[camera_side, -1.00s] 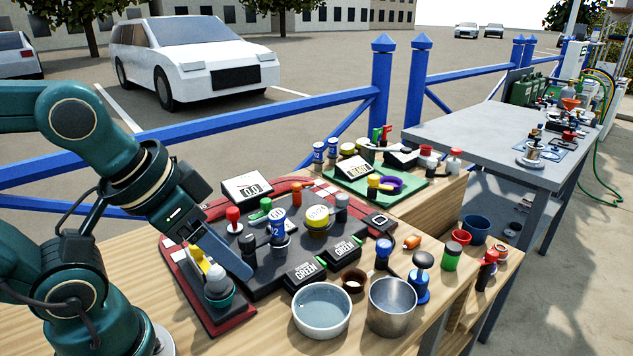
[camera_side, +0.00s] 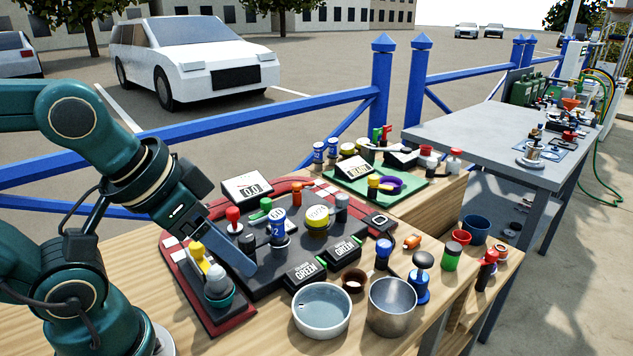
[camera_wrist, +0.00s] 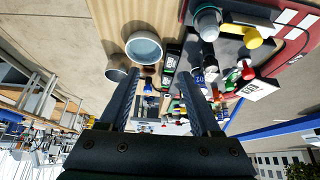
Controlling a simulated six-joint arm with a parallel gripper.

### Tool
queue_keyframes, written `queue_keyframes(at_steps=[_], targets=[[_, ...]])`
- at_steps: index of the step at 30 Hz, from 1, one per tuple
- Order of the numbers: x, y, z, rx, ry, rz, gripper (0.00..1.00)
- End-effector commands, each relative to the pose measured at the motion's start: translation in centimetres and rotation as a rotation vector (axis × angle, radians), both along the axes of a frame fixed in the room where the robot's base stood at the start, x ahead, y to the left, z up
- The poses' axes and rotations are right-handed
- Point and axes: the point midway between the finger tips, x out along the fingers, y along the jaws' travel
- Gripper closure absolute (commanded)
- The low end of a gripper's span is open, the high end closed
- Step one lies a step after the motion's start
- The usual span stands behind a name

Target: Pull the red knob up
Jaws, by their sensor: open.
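The red knob (camera_side: 233,215) stands upright on the dark panel (camera_side: 266,278) with the red border, near its back left. In the wrist view the red knob (camera_wrist: 247,73) is to the right of the right finger, outside the gap between the fingers. My gripper (camera_side: 245,266) is open and empty, with its grey fingers slanting down over the left part of the panel. It is apart from the red knob, which is behind the fingers in the side view. In the wrist view both fingers (camera_wrist: 170,78) show, spread wide. The knob's lower part is partly hidden.
A yellow lever (camera_side: 199,254) and a grey knob (camera_side: 218,282) stand close left of the fingers. A bowl (camera_side: 322,311) and a metal cup (camera_side: 392,306) stand in front.

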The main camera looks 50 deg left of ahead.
Motion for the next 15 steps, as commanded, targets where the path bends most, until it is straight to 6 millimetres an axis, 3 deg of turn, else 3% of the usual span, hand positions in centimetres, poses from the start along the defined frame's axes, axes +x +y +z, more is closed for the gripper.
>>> queue_keyframes(at_steps=[4, 7, 12, 15], targets=[[3.1, 1.2, 1.7, -0.002, -0.064, 0.079, 0.36], [5.8, 3.5, 2.1, -0.003, -0.066, 0.190, 0.36], [9.5, 9.5, 1.2, -0.003, -0.040, 0.410, 0.36], [10.6, 13.5, -0.2, -0.007, -0.008, 0.533, 0.36]])
